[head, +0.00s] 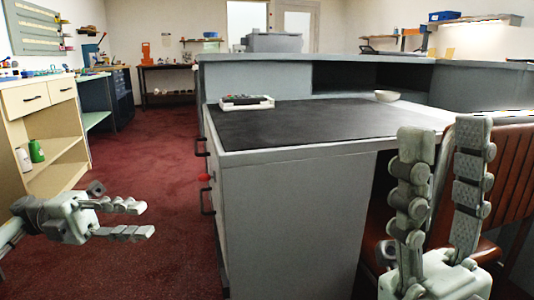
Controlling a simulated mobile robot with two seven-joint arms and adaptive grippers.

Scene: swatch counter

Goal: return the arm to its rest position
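My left gripper (140,218) is at the lower left, over the red carpet, with its fingers pointing right. Its fingers are apart with nothing between them. My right gripper (445,138) is at the lower right, with its fingers pointing up in front of the brown chair. Its fingers are apart and only background shows between them. Both grippers are clear of the counter's top. Most of both arms is out of the picture.
The grey counter (290,220) with a black mat (310,124) fills the middle. A swatch tray (246,102) and a pale bowl (387,96) stand on it. A brown slatted chair (512,170) is at the right. Cream shelves (50,150) stand left; red carpet (150,150) lies open between.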

